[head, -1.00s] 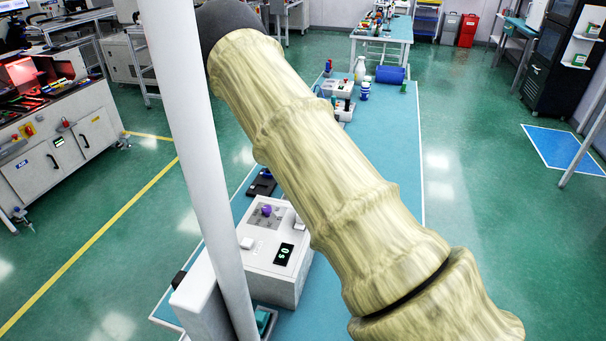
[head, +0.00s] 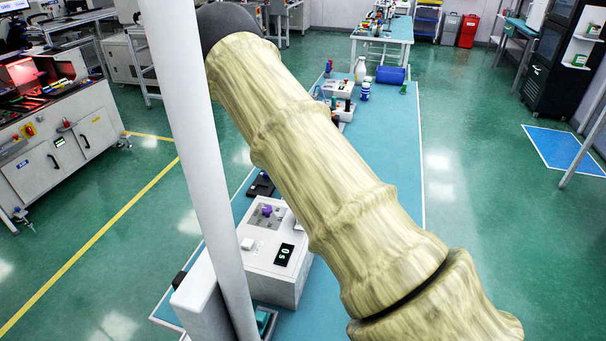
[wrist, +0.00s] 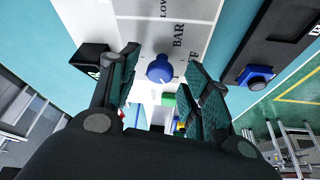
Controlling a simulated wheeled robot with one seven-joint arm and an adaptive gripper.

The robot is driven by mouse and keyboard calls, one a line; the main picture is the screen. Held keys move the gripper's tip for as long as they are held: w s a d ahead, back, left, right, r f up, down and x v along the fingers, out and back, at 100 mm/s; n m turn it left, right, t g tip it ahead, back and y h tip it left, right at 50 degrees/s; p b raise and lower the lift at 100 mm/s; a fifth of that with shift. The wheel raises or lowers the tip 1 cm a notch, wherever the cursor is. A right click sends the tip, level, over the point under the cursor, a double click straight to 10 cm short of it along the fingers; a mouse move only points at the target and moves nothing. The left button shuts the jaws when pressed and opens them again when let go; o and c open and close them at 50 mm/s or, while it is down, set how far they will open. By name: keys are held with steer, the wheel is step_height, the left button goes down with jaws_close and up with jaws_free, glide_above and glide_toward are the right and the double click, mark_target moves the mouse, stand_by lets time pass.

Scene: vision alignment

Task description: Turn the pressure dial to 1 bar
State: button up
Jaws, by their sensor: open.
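In the wrist view a blue dial (wrist: 160,69) sits on a white and grey panel (wrist: 150,30), beside the printed word "BAR". A light mark shows on its lower edge, but I cannot read its setting. My gripper (wrist: 162,60) is open, with one dark green padded finger left of the dial and the other right of it. Gaps show between the fingers and the dial, and I see no clear contact. In the head view my arm hides the gripper and the dial.
The wrist view shows a second blue knob (wrist: 257,76) on a dark panel at right, and a black block (wrist: 90,57) at left. In the head view a white box (head: 275,285) with a purple knob (head: 267,211) stands on the blue-topped table (head: 395,165). Bottles and small devices stand farther back.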

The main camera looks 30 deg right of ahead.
steer(key=shift+r, duration=0.1)
steer(key=v, duration=1.2)
steer(key=shift+s, duration=0.1)
